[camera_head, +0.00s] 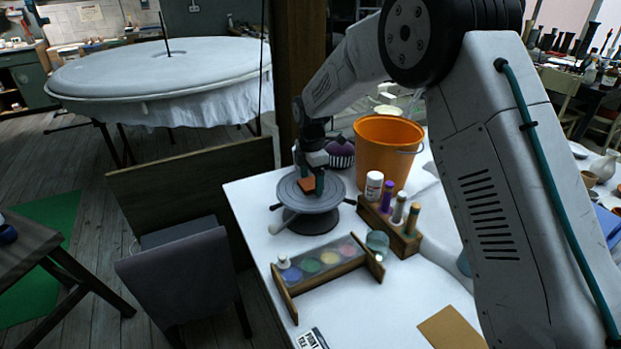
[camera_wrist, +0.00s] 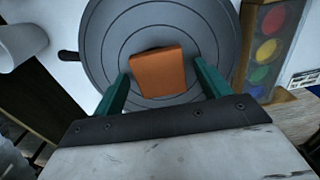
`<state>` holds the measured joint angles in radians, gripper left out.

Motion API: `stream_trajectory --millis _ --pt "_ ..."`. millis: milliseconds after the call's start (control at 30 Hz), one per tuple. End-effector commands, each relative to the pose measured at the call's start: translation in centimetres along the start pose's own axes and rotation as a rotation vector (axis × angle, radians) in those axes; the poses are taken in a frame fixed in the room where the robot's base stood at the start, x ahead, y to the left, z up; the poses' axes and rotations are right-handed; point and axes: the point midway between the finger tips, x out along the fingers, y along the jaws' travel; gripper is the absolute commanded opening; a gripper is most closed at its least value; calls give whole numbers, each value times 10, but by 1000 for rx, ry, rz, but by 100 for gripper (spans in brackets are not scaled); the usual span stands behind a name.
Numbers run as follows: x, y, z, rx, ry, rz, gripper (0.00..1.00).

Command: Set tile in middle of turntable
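The orange square tile (camera_head: 307,185) lies on the grey round turntable (camera_head: 337,200), at about its middle. In the wrist view the tile (camera_wrist: 158,73) sits within the inner rings of the turntable (camera_wrist: 105,38). My gripper (camera_head: 316,183) is over the turntable, pointing down at the tile. In the wrist view my gripper (camera_wrist: 161,72) is open, with one green finger on each side of the tile. A gap shows between the tile and the right finger; the left finger is closer to it. The tile's underside is hidden.
An orange bucket (camera_head: 384,152) stands close behind the turntable. A wooden rack of bottles (camera_head: 390,226) is to its right, and a wooden paint holder (camera_head: 325,262) is in front.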

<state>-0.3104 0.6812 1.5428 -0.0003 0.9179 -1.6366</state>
Motion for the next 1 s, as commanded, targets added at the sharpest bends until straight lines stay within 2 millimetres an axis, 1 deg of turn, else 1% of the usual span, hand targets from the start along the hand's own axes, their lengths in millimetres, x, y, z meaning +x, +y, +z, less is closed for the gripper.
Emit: stream_trajectory --millis 200,267,333,467,600,733,900,1000 --pt "-1 0 0 0 0 0 76" --pt "-5 0 0 0 0 1 76" --pt "-12 1 0 0 0 3 76" --pt "-37 1 0 0 0 5 76" --pt "-68 1 0 0 0 5 76" --pt "-94 1 0 0 0 4 76" --pt "-116 0 0 0 0 2 76" --pt "-122 0 0 0 0 1 76"
